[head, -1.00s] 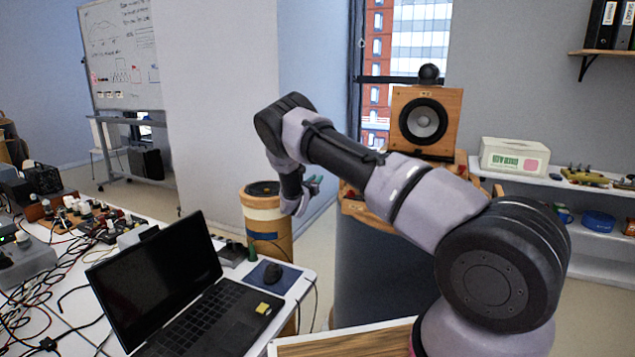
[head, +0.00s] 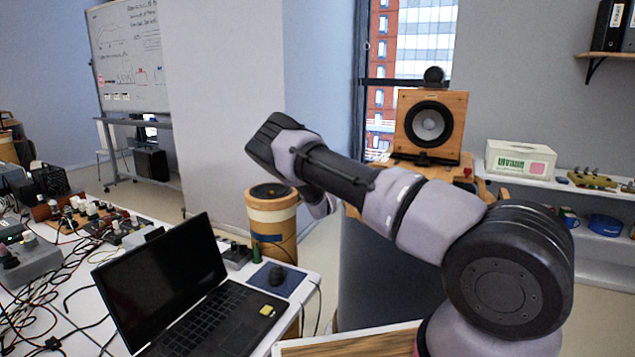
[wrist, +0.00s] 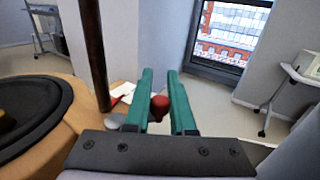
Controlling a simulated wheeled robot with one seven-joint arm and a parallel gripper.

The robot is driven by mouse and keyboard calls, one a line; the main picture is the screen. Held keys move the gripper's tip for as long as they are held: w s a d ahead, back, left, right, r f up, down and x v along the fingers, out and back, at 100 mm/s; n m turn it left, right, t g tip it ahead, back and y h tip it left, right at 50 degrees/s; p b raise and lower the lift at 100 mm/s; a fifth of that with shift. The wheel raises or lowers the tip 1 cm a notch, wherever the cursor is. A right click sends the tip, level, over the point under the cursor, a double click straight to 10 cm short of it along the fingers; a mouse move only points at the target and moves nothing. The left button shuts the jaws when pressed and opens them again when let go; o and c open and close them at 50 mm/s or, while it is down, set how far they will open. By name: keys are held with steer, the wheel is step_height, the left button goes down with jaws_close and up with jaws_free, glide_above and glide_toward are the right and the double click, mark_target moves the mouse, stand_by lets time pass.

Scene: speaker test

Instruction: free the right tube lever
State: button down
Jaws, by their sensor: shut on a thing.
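In the wrist view my gripper (wrist: 160,74) has two green fingers, close to parallel, shut on a small dark red knob (wrist: 160,107). I take the knob to be the tube lever's end; the lever's shaft is hidden. A wooden tube (head: 272,225) with a black round driver in its top stands beyond the laptop in the head view. A tan-rimmed surface with a large black round driver (wrist: 28,110), apparently that tube's top, fills the left of the wrist view, beside my gripper. In the head view my arm hides the gripper and the knob.
A dark upright rod (wrist: 94,50) stands close left of my fingers. A wooden box speaker (head: 431,127) stands on a stand behind my arm. A laptop (head: 170,285) and cables cover the table at left. A white shelf (head: 590,190) is at right.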

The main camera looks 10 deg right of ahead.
steer(key=c, duration=0.8)
jaws_free()
steer(key=shift+o, duration=0.2)
steer(key=s+a, duration=0.1)
steer(key=s, duration=0.9)
steer(key=shift+s+a, duration=0.15)
steer(key=shift+s, duration=0.2)
